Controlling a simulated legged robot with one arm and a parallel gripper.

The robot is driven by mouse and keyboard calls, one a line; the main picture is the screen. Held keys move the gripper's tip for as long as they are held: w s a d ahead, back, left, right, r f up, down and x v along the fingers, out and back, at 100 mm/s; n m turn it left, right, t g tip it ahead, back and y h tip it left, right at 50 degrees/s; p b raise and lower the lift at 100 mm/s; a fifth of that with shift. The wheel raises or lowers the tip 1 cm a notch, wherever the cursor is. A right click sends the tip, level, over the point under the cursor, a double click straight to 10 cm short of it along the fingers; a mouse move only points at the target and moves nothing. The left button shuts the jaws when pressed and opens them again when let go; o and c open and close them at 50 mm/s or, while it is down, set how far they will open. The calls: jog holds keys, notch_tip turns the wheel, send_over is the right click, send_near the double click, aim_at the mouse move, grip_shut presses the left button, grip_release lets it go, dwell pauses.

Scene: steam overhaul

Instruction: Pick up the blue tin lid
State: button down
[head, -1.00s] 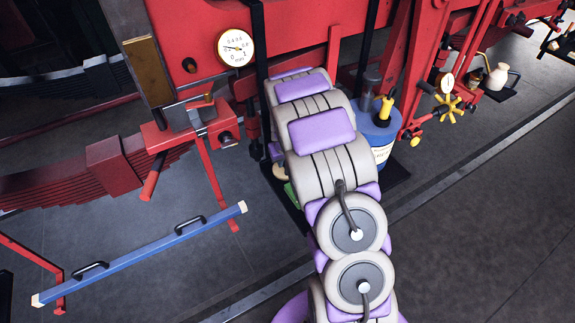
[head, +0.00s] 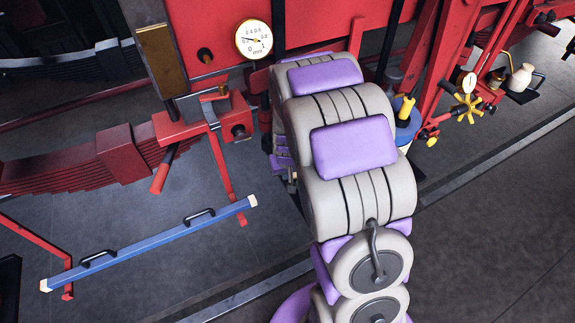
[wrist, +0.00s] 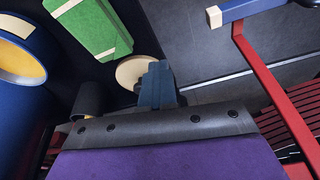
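No lid is plainly recognisable as the blue tin lid. A pale round disc (wrist: 131,72) lies on the dark surface in the wrist view, partly hidden behind my gripper; I cannot tell whether it is the lid. My gripper (wrist: 158,75) shows as narrow dark blue-grey fingers just in front of the disc, and whether they touch it is unclear. The gap between the fingers cannot be made out. A blue tin (wrist: 22,92) with a cream label and yellow inside is at the left. In the head view my arm hides most of the tin (head: 408,132) and all of my gripper.
A green box with pale strips (wrist: 92,28) lies beside the disc. A dark cylinder (wrist: 88,98) is close by my gripper. A red frame with a gauge (head: 254,40) stands behind. A blue bar with handles (head: 150,243) is at the left. Grey floor (head: 490,230) is open at right.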

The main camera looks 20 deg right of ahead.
jog(key=s+a, duration=0.4)
jog(key=a, duration=0.2)
jog(key=shift+r, duration=0.45)
jog(key=c, duration=1.9)
grip_release()
jog(key=shift+s+d, duration=0.1)
jog(key=shift+d, duration=0.65)
